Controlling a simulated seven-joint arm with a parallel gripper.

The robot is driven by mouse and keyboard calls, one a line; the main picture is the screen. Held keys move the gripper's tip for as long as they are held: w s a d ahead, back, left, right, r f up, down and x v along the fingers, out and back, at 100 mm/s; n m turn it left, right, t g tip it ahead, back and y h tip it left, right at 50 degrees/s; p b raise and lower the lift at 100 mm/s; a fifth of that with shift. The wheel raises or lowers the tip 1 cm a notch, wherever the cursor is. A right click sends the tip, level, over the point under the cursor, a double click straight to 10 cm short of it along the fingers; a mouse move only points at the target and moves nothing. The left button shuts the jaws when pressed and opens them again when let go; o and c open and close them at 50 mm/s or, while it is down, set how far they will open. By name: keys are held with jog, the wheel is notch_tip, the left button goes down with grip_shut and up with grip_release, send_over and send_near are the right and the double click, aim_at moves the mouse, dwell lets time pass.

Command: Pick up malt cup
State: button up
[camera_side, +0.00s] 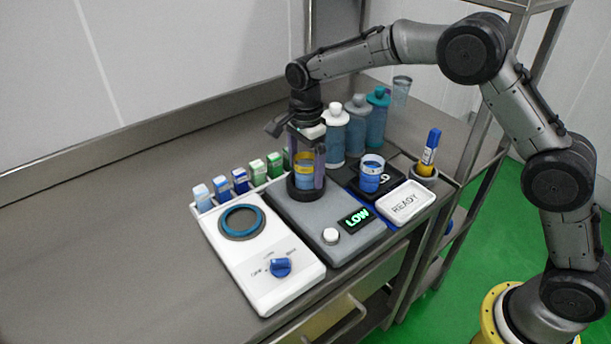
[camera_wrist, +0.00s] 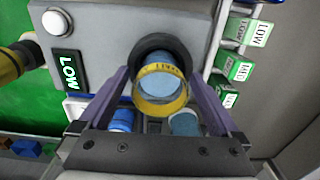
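A clear cup with a yellow band and blue contents (camera_side: 304,172) stands upright in a black ring (camera_side: 305,192) on a grey machine. I take it as the malt cup; its band lettering is too small to read surely. It also shows from above in the wrist view (camera_wrist: 160,88). My gripper (camera_side: 306,160) is lowered over it, with a purple finger on either side. In the wrist view my gripper (camera_wrist: 160,76) is open around the cup, with gaps between the fingers and its wall.
A blue cup (camera_side: 371,175) stands on a dark pad at right, near a white READY tray (camera_side: 405,203). Bottles (camera_side: 335,135) stand behind. Coloured boxes (camera_side: 240,181) line the left back edge. A white dial unit (camera_side: 262,270) is in front left. The left table is clear.

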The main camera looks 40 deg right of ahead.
jog(key=c, duration=1.4)
grip_shut()
jog(key=shift+r, duration=0.15)
